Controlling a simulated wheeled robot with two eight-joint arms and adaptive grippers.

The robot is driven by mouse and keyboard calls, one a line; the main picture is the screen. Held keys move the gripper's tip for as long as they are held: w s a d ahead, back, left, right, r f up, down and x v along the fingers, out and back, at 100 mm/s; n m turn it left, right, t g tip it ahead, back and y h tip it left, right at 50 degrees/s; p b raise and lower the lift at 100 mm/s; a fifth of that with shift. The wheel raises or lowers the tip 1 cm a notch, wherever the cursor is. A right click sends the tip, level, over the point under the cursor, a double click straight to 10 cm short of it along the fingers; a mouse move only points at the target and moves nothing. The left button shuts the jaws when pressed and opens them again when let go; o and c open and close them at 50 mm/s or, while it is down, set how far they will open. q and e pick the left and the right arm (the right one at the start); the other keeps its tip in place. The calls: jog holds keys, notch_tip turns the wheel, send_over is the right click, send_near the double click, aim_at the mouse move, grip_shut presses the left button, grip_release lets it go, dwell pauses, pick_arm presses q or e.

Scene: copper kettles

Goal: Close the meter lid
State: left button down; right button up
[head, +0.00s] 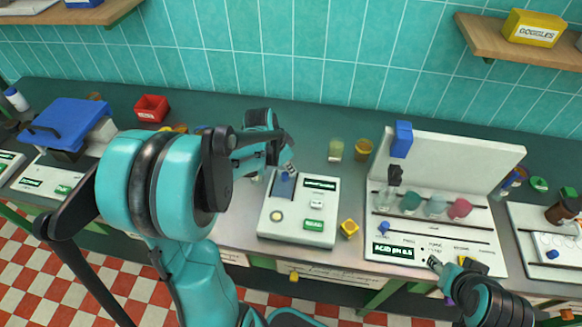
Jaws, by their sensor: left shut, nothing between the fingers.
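A white meter (318,226) with a dark display and a green button stands in the middle of the bench. A small blue part (284,186) shows at its top left; I cannot tell whether this is the lid or how far it is open. My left gripper (289,168) is shut and empty, right above or against that blue part; contact is unclear. My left arm hides the bench to the left of the meter. My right gripper (435,263) is at the lower right, by the front edge of a white pH station, small and partly hidden by its own arm.
The pH station has an upright white back panel (456,163) and several coloured flasks. A blue-topped device (75,121) and a red bin (152,107) are at the left.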

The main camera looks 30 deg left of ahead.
pick_arm(q)
jog(key=shift+s, duration=0.1)
jog(key=p, duration=0.2)
send_over(288, 203)
jog(key=s, duration=0.1)
jog(key=shift+s+a, duration=0.1)
jog(key=shift+a, duration=0.3)
jog(key=shift+s+d, duration=0.1)
